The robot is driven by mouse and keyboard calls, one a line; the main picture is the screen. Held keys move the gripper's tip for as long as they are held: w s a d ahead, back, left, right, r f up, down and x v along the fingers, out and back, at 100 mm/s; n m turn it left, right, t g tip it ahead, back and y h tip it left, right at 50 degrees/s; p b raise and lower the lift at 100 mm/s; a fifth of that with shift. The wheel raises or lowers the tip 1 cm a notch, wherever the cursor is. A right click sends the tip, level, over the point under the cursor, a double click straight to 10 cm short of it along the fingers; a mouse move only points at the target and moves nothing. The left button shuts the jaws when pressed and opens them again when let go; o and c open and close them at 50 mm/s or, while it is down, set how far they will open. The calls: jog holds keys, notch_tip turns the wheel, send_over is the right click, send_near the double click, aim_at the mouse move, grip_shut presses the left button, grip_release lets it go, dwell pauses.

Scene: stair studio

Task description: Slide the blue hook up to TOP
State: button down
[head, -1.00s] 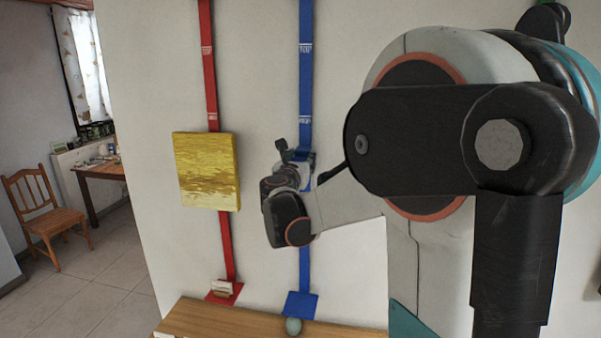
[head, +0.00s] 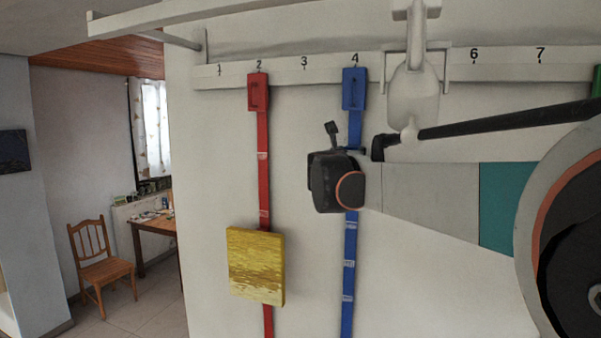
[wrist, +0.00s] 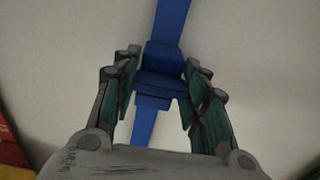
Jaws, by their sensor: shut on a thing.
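The blue hook (wrist: 162,84) sits on the blue strap between the fingers of my gripper (wrist: 163,70) in the wrist view. In the head view, my gripper (head: 349,150) is against the blue strap (head: 349,243), on its upper part. A little of the blue hook (head: 358,151) shows beside the gripper there; the rest is hidden. My gripper is shut on the hook. The strap hangs from a blue end piece (head: 353,90) under number 4, above the hook. Several pale labels mark the strap below my gripper; their words are too small to read.
A red strap (head: 263,130) hangs to the left under number 2, with a yellow picture (head: 256,266) on it. A numbered white rail (head: 290,74) runs along the wall top. A white fixture (head: 413,85) stands out right of the blue end piece, close to my arm.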

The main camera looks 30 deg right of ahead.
aim_at(351, 105)
jog(key=shift+r+p, duration=0.5)
jog(key=shift+r, duration=1.3)
jog(key=c, duration=0.9)
grip_release()
notch_tip(351, 105, up, 10)
jog(key=shift+f, duration=0.1)
